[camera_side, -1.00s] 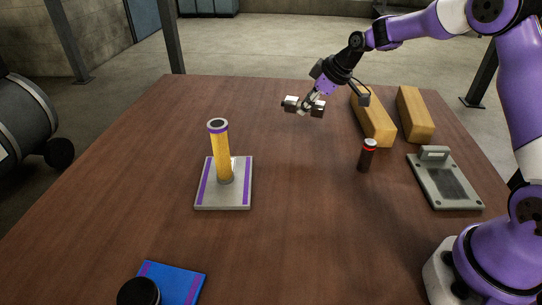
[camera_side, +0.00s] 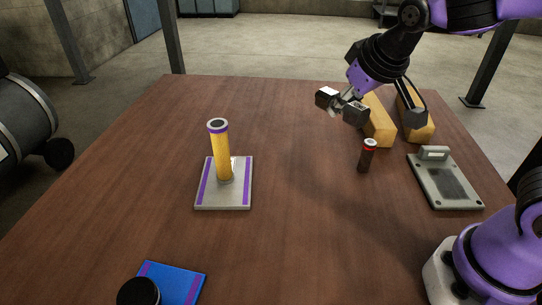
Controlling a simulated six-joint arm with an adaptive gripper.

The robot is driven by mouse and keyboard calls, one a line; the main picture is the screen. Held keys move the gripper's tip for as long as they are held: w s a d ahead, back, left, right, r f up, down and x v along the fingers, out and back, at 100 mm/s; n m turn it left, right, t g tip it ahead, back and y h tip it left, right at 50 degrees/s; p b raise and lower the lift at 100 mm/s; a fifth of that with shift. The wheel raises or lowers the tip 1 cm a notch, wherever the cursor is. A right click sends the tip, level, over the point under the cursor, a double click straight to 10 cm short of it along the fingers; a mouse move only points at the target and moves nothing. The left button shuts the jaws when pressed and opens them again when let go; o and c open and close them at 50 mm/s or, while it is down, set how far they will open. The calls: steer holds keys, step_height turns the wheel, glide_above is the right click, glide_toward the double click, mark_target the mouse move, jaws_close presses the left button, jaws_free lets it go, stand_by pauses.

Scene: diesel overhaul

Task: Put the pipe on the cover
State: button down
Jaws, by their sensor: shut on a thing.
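A yellow cylinder (camera_side: 222,155) with a purple band and dark open top, pipe-like, stands upright on a grey plate (camera_side: 209,201) with purple stripes, left of centre. A dark, red-banded cylinder (camera_side: 366,157) stands upright right of centre. A grey plate (camera_side: 461,197) with a raised block lies at the right. No labels tell which things are the pipe and the cover. My gripper (camera_side: 341,105) is in the air at upper right, above and left of the dark cylinder, apart from both cylinders. It is shut on a small grey piece, too small to identify.
Two yellow-tan blocks (camera_side: 379,131) lie behind the dark cylinder, partly hidden by my gripper. A blue plate (camera_side: 180,283) and a black round thing (camera_side: 138,292) are at the front left. The middle of the wooden table (camera_side: 290,210) is clear.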

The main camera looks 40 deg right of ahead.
steer(key=s+d+f+m+g+h, duration=0.35)
steer(key=s+d+m, duration=0.25)
steer(key=m, duration=0.4)
steer(key=m+g, duration=0.7)
steer(key=m, duration=0.6)
glide_above(450, 178)
steer(key=w+a, duration=0.1)
steer(key=a, duration=0.1)
steer(key=f, duration=0.7)
steer(key=shift+w+f, duration=0.2)
steer(key=shift+d+f, duration=0.1)
steer(key=shift+f, duration=2)
steer(key=c, duration=0.5)
jaws_free()
steer(key=shift+f, duration=0.1)
